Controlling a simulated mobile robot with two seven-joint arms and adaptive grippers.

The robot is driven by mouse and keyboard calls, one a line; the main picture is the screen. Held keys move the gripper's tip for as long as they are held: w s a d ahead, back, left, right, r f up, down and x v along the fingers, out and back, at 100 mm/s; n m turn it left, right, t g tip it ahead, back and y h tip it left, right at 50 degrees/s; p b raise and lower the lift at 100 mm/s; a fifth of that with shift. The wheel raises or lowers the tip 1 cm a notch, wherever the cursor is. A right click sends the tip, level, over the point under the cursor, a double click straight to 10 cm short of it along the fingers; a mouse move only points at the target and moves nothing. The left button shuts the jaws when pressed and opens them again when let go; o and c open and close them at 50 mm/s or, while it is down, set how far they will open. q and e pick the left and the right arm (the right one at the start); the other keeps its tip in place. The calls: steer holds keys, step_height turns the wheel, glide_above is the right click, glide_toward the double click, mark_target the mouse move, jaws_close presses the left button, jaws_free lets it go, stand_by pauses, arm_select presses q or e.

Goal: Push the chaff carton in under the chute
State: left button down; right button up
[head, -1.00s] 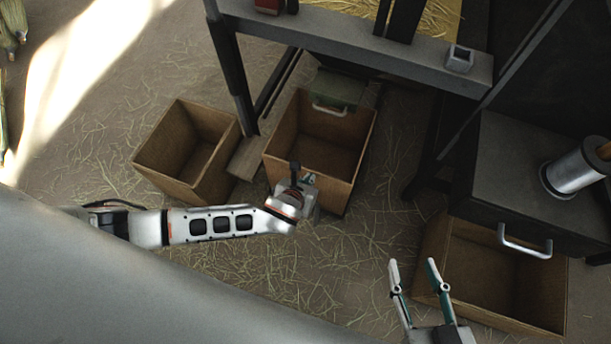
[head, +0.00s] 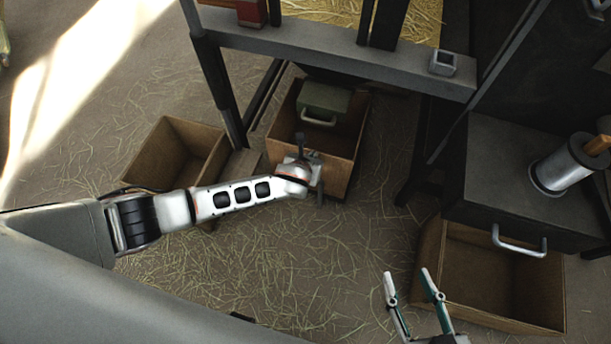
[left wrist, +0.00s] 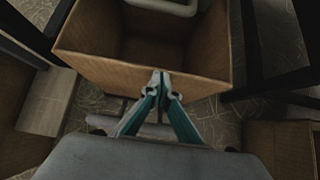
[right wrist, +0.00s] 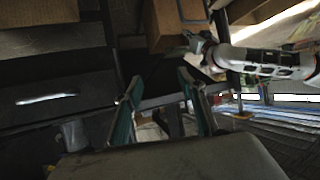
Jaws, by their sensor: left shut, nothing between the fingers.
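The chaff carton (head: 341,174) is an open brown box on the floor, partly beneath the grey-green chute (head: 324,104) with its pale handle. The chute covers much of its back part. My left gripper (head: 312,165) is shut and empty at the carton's near wall. In the left wrist view, its closed fingertips (left wrist: 161,80) are at the carton's near wall (left wrist: 105,73), seemingly touching it. My right gripper (head: 408,277) is open and empty, in the air at the lower right, apart from the carton. Its spread fingers (right wrist: 155,90) also show in the right wrist view.
Another open carton (head: 150,158) stands left, with a board (head: 240,164) between. A third carton (head: 470,290) lies right, below a dark cabinet (head: 510,185) with a handle. The bench's dark legs (head: 221,85) flank the chaff carton. Straw-strewn floor is free in front.

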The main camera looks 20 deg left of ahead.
arm_select(q)
steer(key=w+b, duration=0.1)
steer(key=w, duration=0.7)
steer(key=shift+f+b, duration=0.25)
steer(key=shift+b, duration=0.05)
arm_select(e)
steer(key=shift+w+a+r+m+t+y, duration=0.35)
steer(key=shift+w+a+r, duration=0.25)
steer(key=shift+a+r, duration=0.3)
arm_select(q)
steer(key=shift+d, duration=0.1)
arm_select(e)
steer(key=shift+s+d, duration=0.1)
arm_select(q)
steer(key=shift+s, duration=0.1)
